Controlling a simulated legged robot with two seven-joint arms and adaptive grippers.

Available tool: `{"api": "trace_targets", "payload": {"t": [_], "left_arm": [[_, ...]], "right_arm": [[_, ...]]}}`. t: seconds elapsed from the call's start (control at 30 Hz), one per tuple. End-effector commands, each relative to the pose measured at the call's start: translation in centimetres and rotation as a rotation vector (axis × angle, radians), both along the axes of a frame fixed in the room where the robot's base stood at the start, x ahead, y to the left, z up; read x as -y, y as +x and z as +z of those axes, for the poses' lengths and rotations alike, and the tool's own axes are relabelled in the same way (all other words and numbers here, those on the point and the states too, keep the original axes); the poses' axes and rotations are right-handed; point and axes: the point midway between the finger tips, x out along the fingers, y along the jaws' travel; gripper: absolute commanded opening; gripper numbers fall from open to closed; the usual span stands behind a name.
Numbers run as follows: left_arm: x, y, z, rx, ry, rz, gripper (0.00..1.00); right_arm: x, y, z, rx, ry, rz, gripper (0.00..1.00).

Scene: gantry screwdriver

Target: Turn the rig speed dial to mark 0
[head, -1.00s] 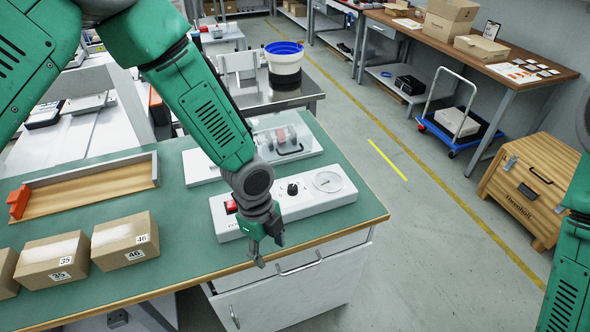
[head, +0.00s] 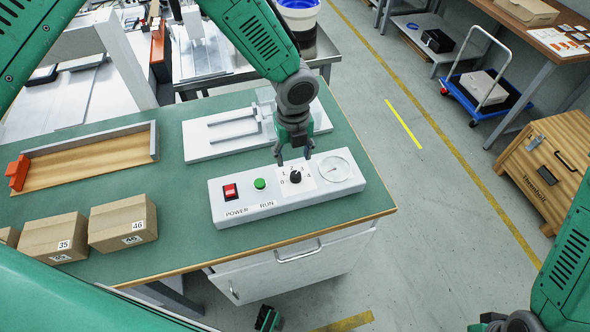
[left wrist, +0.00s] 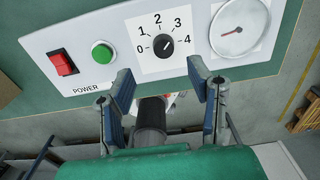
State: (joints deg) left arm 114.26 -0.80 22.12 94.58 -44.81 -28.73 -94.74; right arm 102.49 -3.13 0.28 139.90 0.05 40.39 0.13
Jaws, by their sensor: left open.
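The speed dial (head: 295,177) is a black knob on a white square printed 0 to 4, on the white rig panel (head: 240,208). In the left wrist view the dial (left wrist: 164,47) carries a small light mark that seems to point up and right, towards 3. My left gripper (head: 293,158) is open and points down just behind the dial in the head view. In the left wrist view its fingers (left wrist: 161,76) stand apart below the dial, with nothing between them touching the knob.
A red POWER switch (head: 230,191), a green RUN button (head: 260,184) and a round gauge (head: 337,169) share the panel. A white slotted fixture (head: 215,135) lies behind it. Cardboard boxes (head: 122,222) and a wooden tray (head: 85,160) stand left on the green bench.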

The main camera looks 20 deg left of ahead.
Motion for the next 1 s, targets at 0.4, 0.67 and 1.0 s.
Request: {"api": "trace_targets", "payload": {"t": [0.4,0.67,1.0], "left_arm": [[0.2,-0.1,-6.8,0.003,-0.001,0.000,0.47],[0.1,0.0,-7.6,0.003,-0.002,0.000,0.47],[0.2,-0.1,-7.5,0.002,0.000,0.000,0.00]], "right_arm": [[0.0,0.1,0.3,0.002,0.000,0.000,0.40],[0.0,0.1,0.3,0.002,0.000,0.000,0.40],[0.0,0.1,0.3,0.002,0.000,0.000,0.40]]}}
